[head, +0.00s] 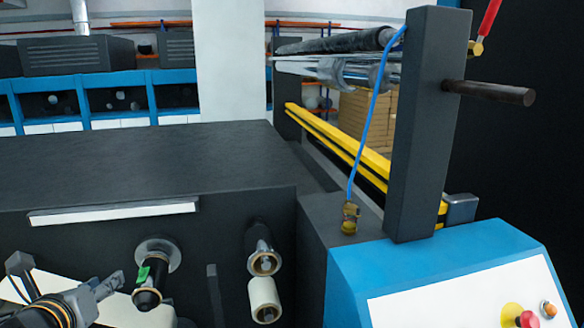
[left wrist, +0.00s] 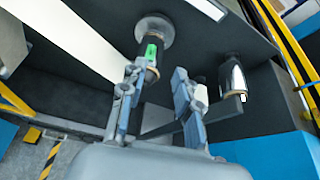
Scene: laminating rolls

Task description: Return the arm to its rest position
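My left gripper (head: 66,278) is at the lower left of the head view, partly cut off by the frame edge. In the left wrist view the gripper's two fingers (left wrist: 158,82) stand apart with nothing held between them. A dark spindle (head: 148,296) with a round grey flange and a green mark sticks out of the machine's front, just right of the gripper. In the left wrist view the spindle (left wrist: 152,58) lies beyond the fingers, its end close to the left fingertip; contact cannot be told. My right gripper is in neither view.
A metal-ended roller (head: 262,252) and a white roll (head: 264,297) project from the dark machine front (head: 100,232). A blue control console (head: 440,258) with a red knob stands at right. A dark upright post (head: 425,130) rises behind it.

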